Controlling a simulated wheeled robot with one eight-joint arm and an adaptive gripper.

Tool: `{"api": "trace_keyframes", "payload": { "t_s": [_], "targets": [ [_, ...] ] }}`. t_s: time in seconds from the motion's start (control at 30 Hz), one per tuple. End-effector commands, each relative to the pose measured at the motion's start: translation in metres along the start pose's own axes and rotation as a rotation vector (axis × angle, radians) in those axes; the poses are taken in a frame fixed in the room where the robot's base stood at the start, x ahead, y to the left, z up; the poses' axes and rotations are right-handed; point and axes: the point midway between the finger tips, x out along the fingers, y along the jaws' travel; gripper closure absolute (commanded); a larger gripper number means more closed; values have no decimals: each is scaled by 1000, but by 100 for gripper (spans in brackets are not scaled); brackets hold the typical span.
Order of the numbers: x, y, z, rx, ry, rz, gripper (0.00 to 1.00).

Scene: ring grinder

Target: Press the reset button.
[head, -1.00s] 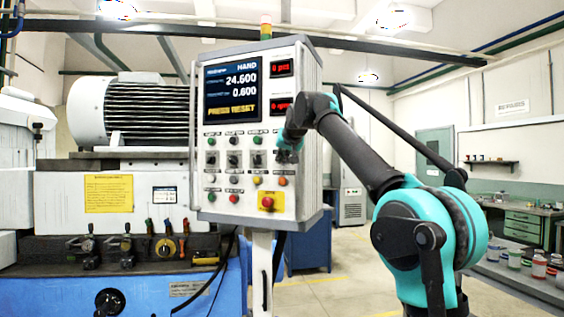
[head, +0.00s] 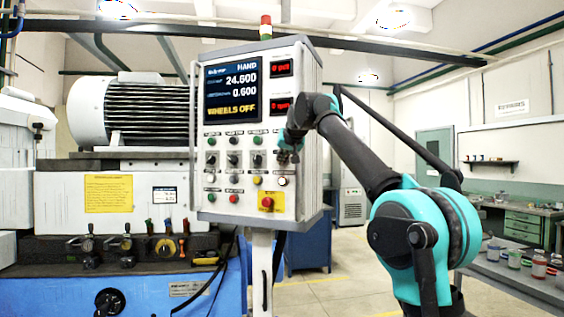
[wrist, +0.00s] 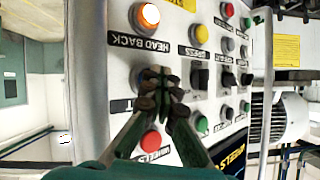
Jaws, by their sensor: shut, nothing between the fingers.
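The control panel (head: 222,160) has rows of buttons, with labels too small or blurred in the head view to pick out the reset button. A yellow button (head: 257,180) is in the lower row; it also shows in the wrist view (wrist: 195,33), its label unclear. Beside it a lit button (wrist: 145,15) has the label HEAD BACK. My gripper (head: 288,155) is in front of the panel's right column.
The display (head: 232,92) reads WHEELS OFF. A red stop button on a yellow plate (head: 267,202) sits low on the panel. A red button (wrist: 150,140) marked WHEELS lies near the fingers. The grinder motor (head: 140,110) stands left, a bench with jars (head: 515,260) right.

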Motion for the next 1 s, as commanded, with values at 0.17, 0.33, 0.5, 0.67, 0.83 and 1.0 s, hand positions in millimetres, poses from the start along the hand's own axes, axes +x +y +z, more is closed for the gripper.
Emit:
{"api": "trace_keyframes", "payload": {
  "t_s": [0.17,0.33,0.5,0.67,0.83,1.0],
  "targets": [
    [2,1,-1,-1,1,0,100],
    [1,1,-1,-1,1,0,100],
    [0,0,0,-1,1,0,100],
    [-5,-3,3,-2,1,0,100],
    [-10,-8,8,-1,0,-1,100],
    [-12,-9,9,-1,1,0,100]
  ]
}}
